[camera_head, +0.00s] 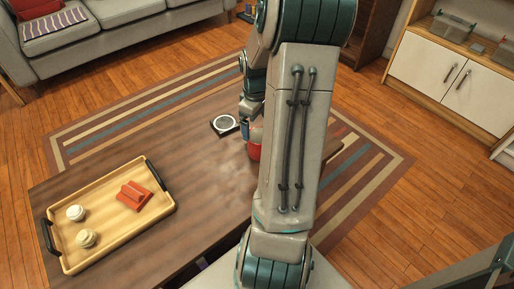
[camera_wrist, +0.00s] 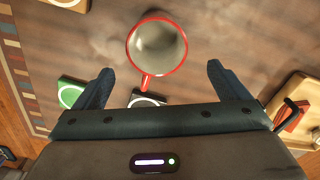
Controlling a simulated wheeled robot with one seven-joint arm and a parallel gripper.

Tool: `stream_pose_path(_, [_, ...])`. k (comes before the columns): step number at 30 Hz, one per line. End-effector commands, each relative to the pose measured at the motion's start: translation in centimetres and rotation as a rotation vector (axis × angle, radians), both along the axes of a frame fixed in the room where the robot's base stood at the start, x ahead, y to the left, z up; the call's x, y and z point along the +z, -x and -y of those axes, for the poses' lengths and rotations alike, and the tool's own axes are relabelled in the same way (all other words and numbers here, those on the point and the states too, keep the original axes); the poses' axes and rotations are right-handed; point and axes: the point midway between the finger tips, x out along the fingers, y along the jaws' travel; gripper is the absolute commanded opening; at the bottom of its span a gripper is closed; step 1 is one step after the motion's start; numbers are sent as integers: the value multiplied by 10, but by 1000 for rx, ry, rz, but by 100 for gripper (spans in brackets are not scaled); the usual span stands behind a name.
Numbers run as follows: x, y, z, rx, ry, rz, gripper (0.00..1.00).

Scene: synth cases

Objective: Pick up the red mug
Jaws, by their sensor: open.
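The red mug (camera_wrist: 181,62) stands upright on the table in the wrist view, with a red rim and a pale grey inside. Its handle points down the picture, toward my palm. In the head view the mug (camera_head: 254,151) shows only partly, as my arm hides the rest. My gripper (camera_wrist: 158,67) is open and empty. Its fingers lie to the left and right of the handle in the picture, with the mug's bowl beyond the fingertips. I cannot tell the height gap between the fingers and the mug. In the head view the fingers are mostly hidden.
A dark square coaster with a white disc (camera_head: 225,124) lies left of the mug. A wooden tray (camera_head: 110,256) holds a red object (camera_head: 134,195) and two pale round things. A green-and-white coaster (camera_wrist: 70,95) lies beside the left finger. The table between tray and mug is clear.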

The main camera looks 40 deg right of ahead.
Motion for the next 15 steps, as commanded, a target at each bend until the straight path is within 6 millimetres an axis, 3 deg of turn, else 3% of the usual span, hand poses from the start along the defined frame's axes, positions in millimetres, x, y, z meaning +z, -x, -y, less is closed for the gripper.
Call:
stream_pose_path(1, [-17,1,0,1,-2,-3,94])
stream_pose_path(6, [-44,0,0,-1,-2,-2,94])
stream_pose_path(15, [-59,0,1,-1,0,-1,94])
